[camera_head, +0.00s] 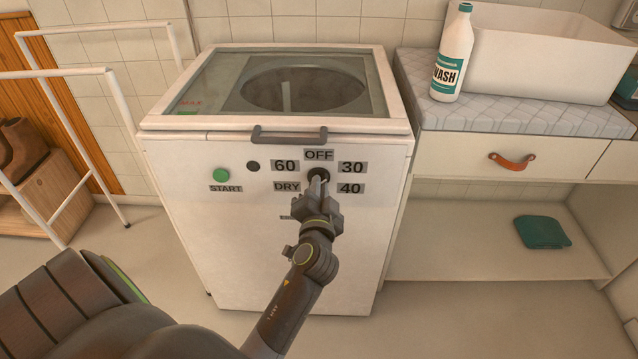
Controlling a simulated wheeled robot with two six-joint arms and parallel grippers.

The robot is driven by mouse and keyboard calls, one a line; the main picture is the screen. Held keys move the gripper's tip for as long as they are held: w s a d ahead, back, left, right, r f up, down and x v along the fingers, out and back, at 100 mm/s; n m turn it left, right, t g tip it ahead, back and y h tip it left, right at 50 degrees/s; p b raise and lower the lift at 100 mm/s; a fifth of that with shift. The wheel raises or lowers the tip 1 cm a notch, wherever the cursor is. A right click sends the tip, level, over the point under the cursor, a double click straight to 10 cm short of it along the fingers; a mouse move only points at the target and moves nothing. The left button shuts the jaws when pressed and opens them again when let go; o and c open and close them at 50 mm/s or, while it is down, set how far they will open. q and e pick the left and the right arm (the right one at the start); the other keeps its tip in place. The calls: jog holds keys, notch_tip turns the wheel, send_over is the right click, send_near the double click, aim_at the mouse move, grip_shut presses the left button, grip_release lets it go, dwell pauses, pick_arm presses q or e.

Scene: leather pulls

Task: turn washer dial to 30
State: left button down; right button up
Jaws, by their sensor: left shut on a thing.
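The white washer (245,245) stands in the middle of the head view. Its dark dial (319,172) sits on the front panel, ringed by the labels OFF, 60, 30, DRY and 40. The 30 label (352,167) is at the dial's upper right. My left gripper (318,184) reaches up from below and is shut on the dial. The fingers cover much of the dial, so I cannot tell where it points. My right gripper is not in view.
A green START button (221,175) and a small dark knob (253,166) are left of the dial. A dark handle (289,135) juts out above it. A drawer with a leather pull (512,161) is to the right. A white drying rack (110,130) stands left.

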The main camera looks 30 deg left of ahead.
pick_arm(q)
jog(key=shift+m+p, duration=0.45)
jog(key=shift+m, duration=0.85)
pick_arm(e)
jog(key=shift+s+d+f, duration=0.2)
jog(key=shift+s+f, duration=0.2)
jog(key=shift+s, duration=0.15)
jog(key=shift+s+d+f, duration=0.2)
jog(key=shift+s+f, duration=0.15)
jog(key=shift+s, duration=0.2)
pick_arm(q)
jog(key=c, duration=1.5)
grip_release()
jog(key=shift+d, duration=0.1)
jog(key=shift+o, duration=0.2)
jog(key=shift+f, duration=0.1)
